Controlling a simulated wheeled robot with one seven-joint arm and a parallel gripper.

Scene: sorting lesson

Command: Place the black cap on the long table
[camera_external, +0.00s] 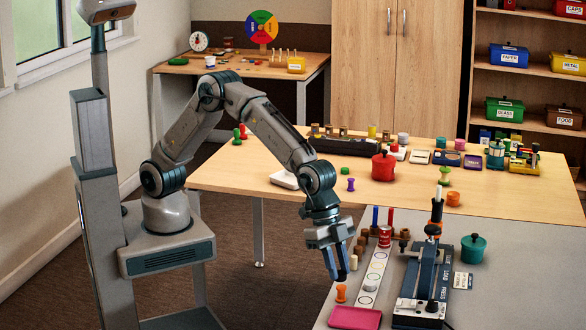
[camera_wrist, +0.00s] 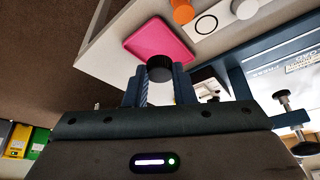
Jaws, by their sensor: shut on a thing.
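The black cap (camera_wrist: 160,66) is between the fingertips of my gripper (camera_external: 335,275) in the wrist view, and my gripper is shut on it. In the external view I cannot make the cap out at the fingertips. My gripper points down by the left edge of the grey bench, above the bench or just off its edge. The long table (camera_external: 233,178) has a light wooden top and stands behind the grey bench, with open wood at its left and front.
A pink tray (camera_external: 355,317), an orange piece (camera_external: 341,293) and a white strip with circles (camera_external: 372,280) lie near my gripper. A blue press (camera_external: 424,270) stands to the right. A red pot (camera_external: 383,166) and a purple piece (camera_external: 351,184) stand on the long table.

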